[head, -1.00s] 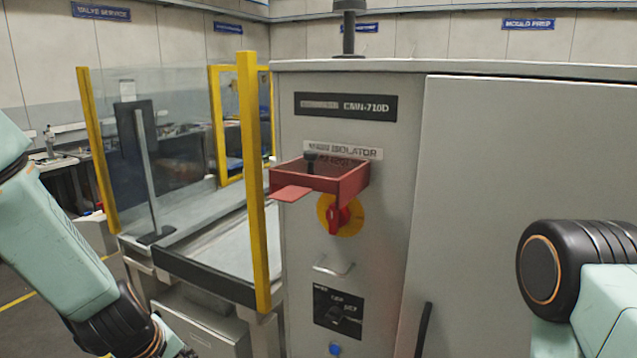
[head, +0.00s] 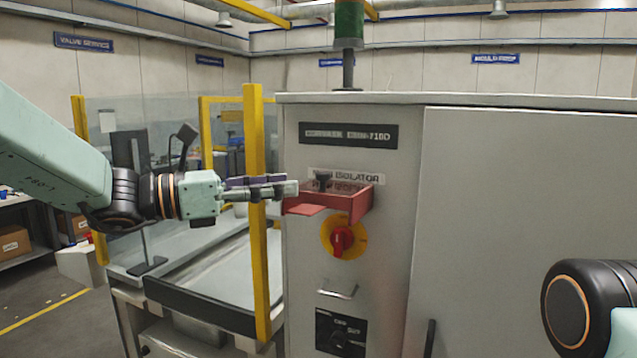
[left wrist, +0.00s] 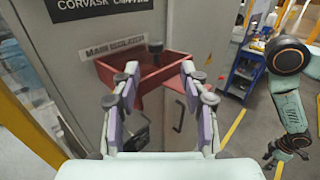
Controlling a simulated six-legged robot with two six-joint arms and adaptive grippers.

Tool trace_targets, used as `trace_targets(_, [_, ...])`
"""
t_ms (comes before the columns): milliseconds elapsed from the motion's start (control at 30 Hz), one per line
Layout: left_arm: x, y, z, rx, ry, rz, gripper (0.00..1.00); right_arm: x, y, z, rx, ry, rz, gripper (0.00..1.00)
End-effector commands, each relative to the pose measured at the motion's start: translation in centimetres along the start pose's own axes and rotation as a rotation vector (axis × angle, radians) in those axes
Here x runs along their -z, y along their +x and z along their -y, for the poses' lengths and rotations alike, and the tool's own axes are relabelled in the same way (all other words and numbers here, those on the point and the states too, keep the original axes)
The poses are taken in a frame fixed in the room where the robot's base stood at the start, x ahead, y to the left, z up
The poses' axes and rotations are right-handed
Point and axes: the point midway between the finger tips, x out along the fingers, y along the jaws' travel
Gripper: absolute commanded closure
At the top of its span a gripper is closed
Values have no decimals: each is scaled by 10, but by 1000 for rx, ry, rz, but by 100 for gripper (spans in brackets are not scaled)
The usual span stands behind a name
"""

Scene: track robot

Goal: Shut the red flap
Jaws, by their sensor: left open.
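The red flap (head: 330,201) is a shallow open box shape with a tab at its front left. It stands out from the grey cabinet front, raised above the red rotary switch (head: 342,240) on its yellow disc. My left gripper (head: 292,187) is open and empty, level with the flap at its left end. In the left wrist view the flap (left wrist: 150,75) lies ahead, between and beyond the open fingertips (left wrist: 160,70). I cannot tell whether they touch it. My right gripper (left wrist: 287,152) shows small at the right of the left wrist view, away from the flap.
A yellow post (head: 257,285) stands just left of the cabinet, behind my left gripper. A metal handle (head: 337,291) and a black dial panel (head: 341,333) sit below the switch. The cabinet door (head: 520,210) is flat and clear.

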Motion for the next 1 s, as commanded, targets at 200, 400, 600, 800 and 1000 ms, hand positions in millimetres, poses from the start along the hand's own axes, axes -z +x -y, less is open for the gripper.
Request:
trace_targets(200, [2, 28, 1, 3, 2, -9, 56, 0, -6, 0, 0, 0, 0, 60])
trace_targets(400, [1, 55, 1, 4, 2, -8, 56, 0, -13, 0, 0, 0, 0, 60])
trace_targets(600, [2, 70, 0, 3, 2, -6, 56, 0, -16, 0, 0, 0, 0, 60])
trace_targets(800, [2, 72, 0, 2, 2, -5, 56, 0, -16, 0, 0, 0, 0, 60])
trace_targets(1000, [2, 72, 0, 2, 2, -5, 62, 0, -16, 0, 0, 0, 0, 60])
